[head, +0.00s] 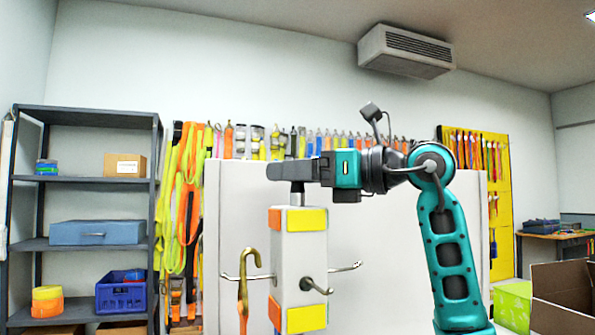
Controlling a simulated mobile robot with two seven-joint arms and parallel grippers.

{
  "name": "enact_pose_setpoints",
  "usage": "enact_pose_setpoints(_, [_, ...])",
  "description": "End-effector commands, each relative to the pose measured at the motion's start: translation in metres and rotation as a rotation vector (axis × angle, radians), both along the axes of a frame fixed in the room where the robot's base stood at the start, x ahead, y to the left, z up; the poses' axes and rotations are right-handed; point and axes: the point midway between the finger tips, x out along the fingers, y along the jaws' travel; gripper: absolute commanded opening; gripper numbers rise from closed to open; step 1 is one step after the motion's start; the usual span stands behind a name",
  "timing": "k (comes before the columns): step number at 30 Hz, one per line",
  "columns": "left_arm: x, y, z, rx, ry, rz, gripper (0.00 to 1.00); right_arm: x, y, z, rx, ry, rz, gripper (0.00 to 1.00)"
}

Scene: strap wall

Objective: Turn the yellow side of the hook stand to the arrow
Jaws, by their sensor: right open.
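The hook stand (300,260) is a white upright block with metal hooks. Its face towards the right front has yellow patches at top and bottom; the narrow face to its left has orange patches. A dark post rises from its top. My right gripper (285,172) reaches in level from the right, its fingers at the top of this post. It is open; whether the fingers touch the post I cannot tell. A brass-coloured hook with an orange strap (243,295) hangs at the stand's left. I see no arrow. My left gripper is not in view.
A pale panel (400,230) stands behind the stand. Coloured straps (183,210) hang to the left, beside a grey shelf (100,185) with boxes and a blue crate (120,295). A yellow tool board (500,200) and a cardboard box (563,295) are at right.

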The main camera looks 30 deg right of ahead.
Motion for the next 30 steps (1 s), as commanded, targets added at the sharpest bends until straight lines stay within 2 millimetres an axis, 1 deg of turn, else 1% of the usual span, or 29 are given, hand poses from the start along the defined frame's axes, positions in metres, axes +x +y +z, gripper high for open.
enact_pose_setpoints(5, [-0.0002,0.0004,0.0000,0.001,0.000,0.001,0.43,-0.0001,-0.0001,0.0000,0.000,0.000,0.000,0.73])
enact_pose_setpoints(27, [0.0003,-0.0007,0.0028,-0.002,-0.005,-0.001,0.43,-0.0004,-0.0001,-0.0002,0.000,0.000,0.001,0.02])
enact_pose_setpoints(28, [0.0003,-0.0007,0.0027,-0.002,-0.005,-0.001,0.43,-0.0003,-0.0001,-0.0002,0.000,0.000,0.001,0.00])
enact_pose_setpoints(30, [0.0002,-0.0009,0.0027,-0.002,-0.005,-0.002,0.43,-0.0004,-0.0001,-0.0002,0.000,0.000,0.001,0.00])
